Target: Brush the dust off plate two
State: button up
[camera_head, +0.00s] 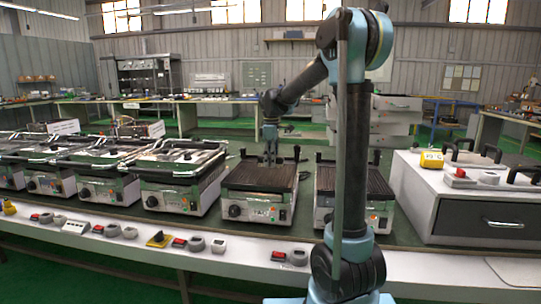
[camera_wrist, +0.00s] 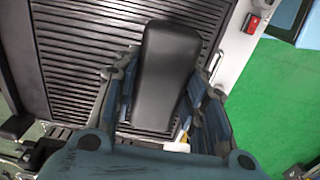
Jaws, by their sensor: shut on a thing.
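My gripper (camera_head: 270,157) is low over the dark ribbed plate (camera_head: 250,177) of a middle grill in the head view. In the wrist view my gripper (camera_wrist: 166,75) has its two blue fingers either side of a long black object (camera_wrist: 168,60), probably the brush handle, and is shut on it. The ribbed plate (camera_wrist: 85,50) lies beneath it. Bristles cannot be made out, and I cannot tell whether the brush touches the plate. A second ribbed plate (camera_head: 378,184) is on the grill to the right. No number marks are readable, and dust cannot be made out.
Several grills (camera_head: 180,165) stand in a row to the left. A white cabinet (camera_head: 430,188) with a yellow block (camera_head: 432,159) stands at the right. Switches and knobs (camera_head: 197,243) line the bench's front edge. A red switch (camera_wrist: 253,24) shows beside the plate.

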jog(key=shift+r, duration=1.45)
